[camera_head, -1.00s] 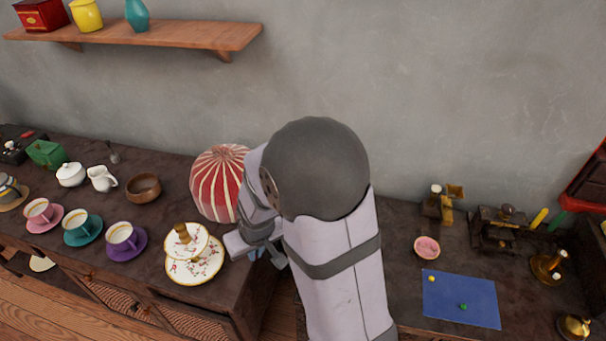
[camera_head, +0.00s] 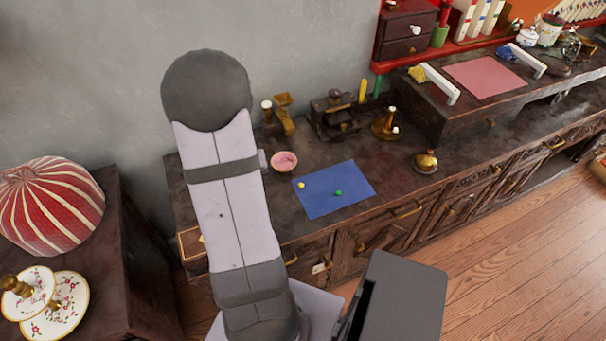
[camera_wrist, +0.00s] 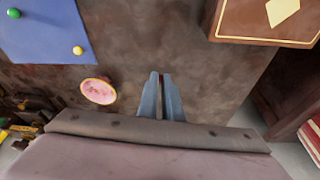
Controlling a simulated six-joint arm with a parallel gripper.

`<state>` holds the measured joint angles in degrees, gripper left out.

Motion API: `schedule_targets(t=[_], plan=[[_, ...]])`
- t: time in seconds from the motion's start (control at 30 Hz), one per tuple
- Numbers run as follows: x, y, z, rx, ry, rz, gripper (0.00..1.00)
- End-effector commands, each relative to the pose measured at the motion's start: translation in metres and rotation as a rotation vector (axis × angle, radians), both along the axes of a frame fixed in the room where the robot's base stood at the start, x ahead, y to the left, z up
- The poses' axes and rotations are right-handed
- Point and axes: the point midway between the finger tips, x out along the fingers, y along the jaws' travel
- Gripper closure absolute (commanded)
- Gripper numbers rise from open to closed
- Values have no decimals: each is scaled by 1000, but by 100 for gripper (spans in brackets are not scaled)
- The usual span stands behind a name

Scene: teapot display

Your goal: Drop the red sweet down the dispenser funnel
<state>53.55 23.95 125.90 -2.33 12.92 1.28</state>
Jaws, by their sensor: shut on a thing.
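My gripper (camera_wrist: 163,84) is shut in the wrist view, with a small dark red bit, the red sweet (camera_wrist: 161,78), showing between its fingertips. It is above the dark counter, beside the pink dish. In the head view my own arm hides the gripper and the sweet. A brass piece with a flared top (camera_head: 284,101), which looks like the dispenser funnel, stands at the back of the counter, right of my arm. I cannot be sure which brass piece is the dispenser.
A pink dish (camera_head: 284,161) and a blue mat (camera_head: 325,203) with a yellow sweet (camera_head: 301,185) and a green sweet (camera_head: 338,193) lie on the counter. A dark grinder-like box (camera_head: 334,120) stands behind. A wooden box (camera_wrist: 265,22) shows in the wrist view.

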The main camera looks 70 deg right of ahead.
Motion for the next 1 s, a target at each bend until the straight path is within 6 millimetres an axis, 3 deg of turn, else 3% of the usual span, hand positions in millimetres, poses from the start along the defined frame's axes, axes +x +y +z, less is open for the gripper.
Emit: schedule_targets(t=[0.03,0.2,0.33,0.43,0.77,1.0], plan=[[-15,-23,-7,-2,0,-57,100],[-60,-85,-9,-3,1,-201,100],[-90,-124,-4,-6,3,-294,100],[-101,-147,5,-6,5,-343,100],[-101,-188,50,-8,9,-454,100],[-112,-176,52,-5,16,-570,100]])
